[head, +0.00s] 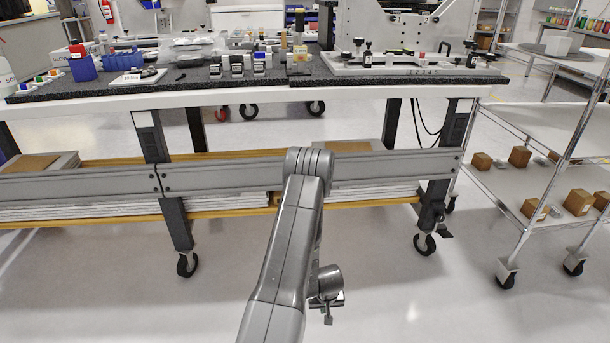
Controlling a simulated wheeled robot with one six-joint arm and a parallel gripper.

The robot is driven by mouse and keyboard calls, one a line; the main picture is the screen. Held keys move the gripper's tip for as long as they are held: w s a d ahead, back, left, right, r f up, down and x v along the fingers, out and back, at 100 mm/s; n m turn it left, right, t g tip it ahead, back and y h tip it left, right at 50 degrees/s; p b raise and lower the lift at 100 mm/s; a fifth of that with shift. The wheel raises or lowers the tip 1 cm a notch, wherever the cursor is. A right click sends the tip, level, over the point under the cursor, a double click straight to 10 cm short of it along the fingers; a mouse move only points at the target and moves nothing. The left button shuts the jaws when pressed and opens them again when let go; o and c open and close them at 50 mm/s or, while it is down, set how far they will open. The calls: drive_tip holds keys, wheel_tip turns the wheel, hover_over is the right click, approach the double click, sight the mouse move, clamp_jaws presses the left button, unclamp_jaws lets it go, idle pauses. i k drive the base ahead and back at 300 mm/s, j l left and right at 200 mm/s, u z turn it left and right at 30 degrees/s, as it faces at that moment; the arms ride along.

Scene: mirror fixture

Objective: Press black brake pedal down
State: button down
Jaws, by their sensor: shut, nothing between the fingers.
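A black caster (424,244) stands under the right front leg of the workbench. A small black tab that looks like its brake pedal (442,233) sticks out to the right. A second black caster (187,265) is under the left front leg; I cannot make out a pedal on it. My gripper (328,319) hangs low beside my forearm, near the bottom middle of the head view. It is shut and empty, pointing down, apart from both casters and to the left of the right one. Whether either pedal is up or down is too small to tell.
The workbench (250,97) carries a dark mat with fixtures and small parts. Its grey crossbar (400,168) passes behind my arm. A wire shelf cart (540,192) with brown boxes stands at the right. The floor (390,300) between is clear.

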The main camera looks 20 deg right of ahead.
sight(444, 234)
drive_tip(key=i+l, duration=0.1)
drive_tip(key=l, duration=0.45)
drive_tip(key=i+l, duration=0.1)
drive_tip(key=l, duration=0.45)
drive_tip(key=i+l, duration=0.1)
drive_tip(key=l, duration=0.45)
drive_tip(key=i+l, duration=0.1)
drive_tip(key=l, duration=0.4)
drive_tip(key=i+l, duration=0.1)
drive_tip(key=l, duration=0.45)
drive_tip(key=i+l, duration=0.1)
drive_tip(key=l, duration=0.45)
drive_tip(key=i+l, duration=0.1)
drive_tip(key=l, duration=0.45)
